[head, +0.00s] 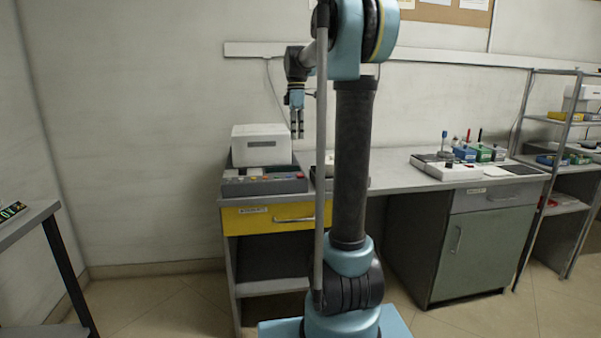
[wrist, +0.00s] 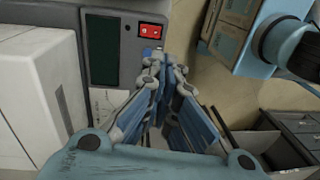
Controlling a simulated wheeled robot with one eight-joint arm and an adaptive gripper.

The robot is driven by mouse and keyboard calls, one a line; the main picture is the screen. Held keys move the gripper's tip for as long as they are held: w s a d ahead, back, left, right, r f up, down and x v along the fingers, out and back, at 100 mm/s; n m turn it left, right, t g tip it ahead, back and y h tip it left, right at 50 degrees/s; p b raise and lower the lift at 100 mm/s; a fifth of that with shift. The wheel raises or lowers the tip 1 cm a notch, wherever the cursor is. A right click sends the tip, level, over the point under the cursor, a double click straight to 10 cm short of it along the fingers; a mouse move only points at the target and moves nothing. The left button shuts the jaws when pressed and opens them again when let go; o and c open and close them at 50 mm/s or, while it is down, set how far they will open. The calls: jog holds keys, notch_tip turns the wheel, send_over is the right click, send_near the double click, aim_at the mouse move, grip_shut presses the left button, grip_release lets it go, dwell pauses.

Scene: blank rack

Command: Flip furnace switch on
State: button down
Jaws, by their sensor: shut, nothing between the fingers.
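A red rocker switch (wrist: 150,30) sits on a grey panel (wrist: 128,70), beside a dark display (wrist: 102,48) in the wrist view. Whether it is on or off is too small to tell. My gripper (wrist: 168,68) is shut and empty. In the wrist view its fingertips appear just below and right of the switch, and contact cannot be made out. The switch cannot be made out there.
A dark control box with coloured buttons (head: 262,181) sits in front of the white box. The bench (head: 390,172) is bare in its middle; a tray and small coloured items (head: 480,154) stand at its right. A shelf rack (head: 565,130) is far right, a table (head: 28,235) at left.

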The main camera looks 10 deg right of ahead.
jog(key=shift+w+a+r+n, duration=0.2)
jog(key=shift+w+n, duration=0.2)
jog(key=shift+w, duration=0.15)
jog(key=shift+d, duration=0.1)
jog(key=shift+f, duration=0.1)
send_near(298, 175)
jog(key=f, duration=0.3)
jog(key=s+f, duration=0.1)
jog(key=f, duration=0.2)
jog(key=shift+s+f, duration=0.15)
jog(key=shift+f, duration=0.25)
